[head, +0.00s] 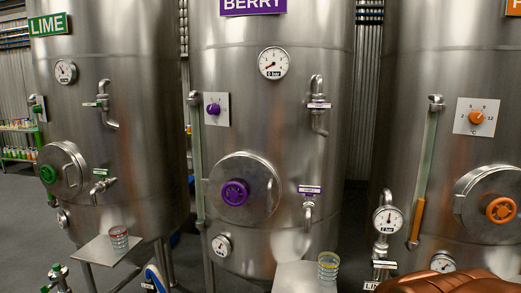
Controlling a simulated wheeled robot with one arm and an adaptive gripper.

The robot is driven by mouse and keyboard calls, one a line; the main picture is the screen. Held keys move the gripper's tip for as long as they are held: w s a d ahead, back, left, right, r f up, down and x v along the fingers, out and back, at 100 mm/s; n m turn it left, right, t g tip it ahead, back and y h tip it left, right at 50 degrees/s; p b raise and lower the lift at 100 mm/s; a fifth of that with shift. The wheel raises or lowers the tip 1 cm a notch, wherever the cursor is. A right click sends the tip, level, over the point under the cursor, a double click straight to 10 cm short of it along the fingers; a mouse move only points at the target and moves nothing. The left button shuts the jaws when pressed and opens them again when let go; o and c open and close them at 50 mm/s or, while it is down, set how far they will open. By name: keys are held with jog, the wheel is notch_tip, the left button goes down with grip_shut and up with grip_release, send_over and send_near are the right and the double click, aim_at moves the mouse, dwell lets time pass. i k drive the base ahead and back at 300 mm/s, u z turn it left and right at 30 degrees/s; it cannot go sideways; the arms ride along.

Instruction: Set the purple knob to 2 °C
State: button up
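The purple knob (213,109) sits on a pale square dial plate (222,122) on the upper left front of the middle steel tank (300,130), which carries a purple BERRY sign (253,5). The plate's markings and the knob's pointer are too small to read, so I cannot tell its setting. A larger purple handwheel (235,192) is on the round hatch below it. My gripper is not in view, and nothing touches the knob.
A vertical sight tube (197,165) runs just left of the dial plate. Taps (318,105) and a pressure gauge (273,63) project from the tank. Cans stand on low shelves (108,250) in front. The neighbouring right tank has an orange knob (475,118).

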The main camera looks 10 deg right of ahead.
aim_at(214, 109)
jog(key=u, duration=0.45)
jog(key=k, duration=0.55)
jog(key=u, duration=1.4)
jog(key=i, duration=1.1)
jog(key=z, duration=0.65)
